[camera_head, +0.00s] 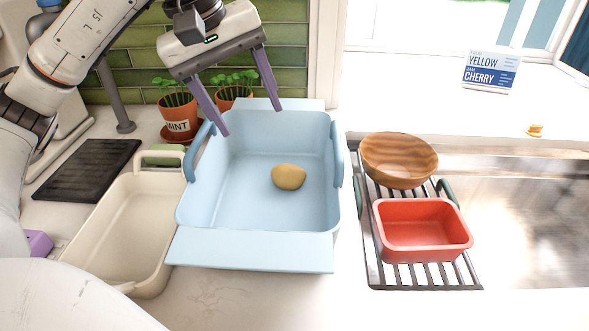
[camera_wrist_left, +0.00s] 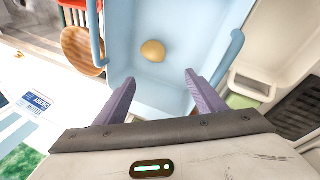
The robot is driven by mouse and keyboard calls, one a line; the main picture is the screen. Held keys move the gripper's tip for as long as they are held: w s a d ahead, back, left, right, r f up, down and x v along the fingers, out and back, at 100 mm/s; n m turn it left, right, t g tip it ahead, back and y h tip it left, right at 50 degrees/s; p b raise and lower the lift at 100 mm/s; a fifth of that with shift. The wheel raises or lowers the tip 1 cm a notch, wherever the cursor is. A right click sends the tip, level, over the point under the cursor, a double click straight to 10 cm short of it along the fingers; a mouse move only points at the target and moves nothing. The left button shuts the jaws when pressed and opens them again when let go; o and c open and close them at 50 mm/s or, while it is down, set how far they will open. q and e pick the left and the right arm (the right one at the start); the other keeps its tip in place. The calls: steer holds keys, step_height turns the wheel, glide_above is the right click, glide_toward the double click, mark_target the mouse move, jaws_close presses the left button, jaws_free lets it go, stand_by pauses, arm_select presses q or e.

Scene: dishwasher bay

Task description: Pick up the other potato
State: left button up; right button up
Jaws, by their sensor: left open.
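One potato (camera_head: 289,177) lies on the floor of the light blue bin (camera_head: 252,252), a little right of its middle. It also shows in the left wrist view (camera_wrist_left: 153,51), beyond my fingertips. My left gripper (camera_head: 251,121) is open and empty above the back left part of the bin. Its two purple fingers (camera_wrist_left: 159,82) are wide apart, with nothing between them. No second potato shows in either view. My right gripper is not in view.
A cream bin (camera_head: 151,276) stands left of the blue bin. On the right, a red bin (camera_head: 423,254) and a wooden bowl (camera_head: 399,162) stand on a black rack (camera_head: 380,277) by the sink. Potted plants (camera_head: 179,117) stand behind. A card (camera_head: 491,72) is on the sill.

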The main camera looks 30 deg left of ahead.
arm_select(q)
step_height(320, 180, down, 2)
steer(key=w+n, duration=0.1)
steer(key=n, duration=0.6)
steer(key=n+g+h, duration=0.1)
steer(key=n+g, duration=0.1)
steer(key=n, duration=0.7)
glide_above(285, 168)
steer(key=s+a, duration=0.1)
steer(key=a, duration=0.1)
steer(key=x, duration=0.2)
steer(key=s+x, duration=0.1)
steer(key=x, duration=0.4)
steer(key=shift+s+a+f, duration=0.25)
steer(key=shift+a+f, duration=0.1)
steer(key=shift+w+d+p+x, duration=0.1)
steer(key=shift+d+p+x, duration=0.1)
steer(key=shift+x, duration=1.35)
steer(key=shift+w+d+p+x, duration=0.1)
steer(key=shift+p+x, duration=0.05)
steer(key=shift+x, duration=1.4)
steer(key=shift+r, duration=0.1)
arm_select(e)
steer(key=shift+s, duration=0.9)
arm_select(q)
steer(key=shift+c, duration=0.3)
steer(key=shift+h, duration=0.3)
steer(key=c, duration=1.1)
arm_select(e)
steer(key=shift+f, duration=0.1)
